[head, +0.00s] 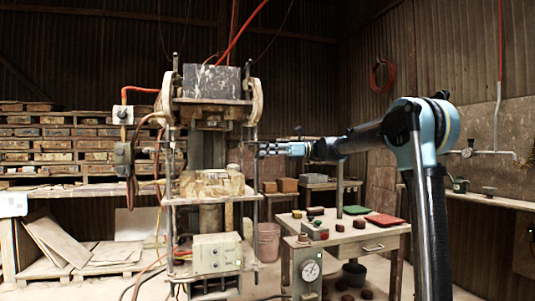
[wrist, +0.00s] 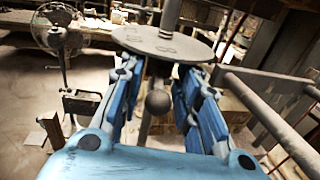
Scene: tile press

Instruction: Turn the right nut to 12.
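The press (head: 207,190) stands left of centre in the head view, with an upright rod at its right side. My gripper (head: 264,150) reaches in from the right, level, at that rod. In the wrist view, a grey round dial plate (wrist: 160,43) with dark marks sits just beyond my fingertips; its numbers are too small to read surely. My gripper (wrist: 160,78) has its two blue fingers apart, either side of a thin upright rod and a dark ball (wrist: 157,102). I cannot tell whether a finger touches them. I cannot make out the right nut itself or its setting.
Grey bars (wrist: 265,85) run close by my right finger in the wrist view. A fan (wrist: 60,38) stands further off at left. In the head view, a work table (head: 345,240) with a gauge (head: 310,270) stands right of the press, and brick shelves (head: 60,145) at left.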

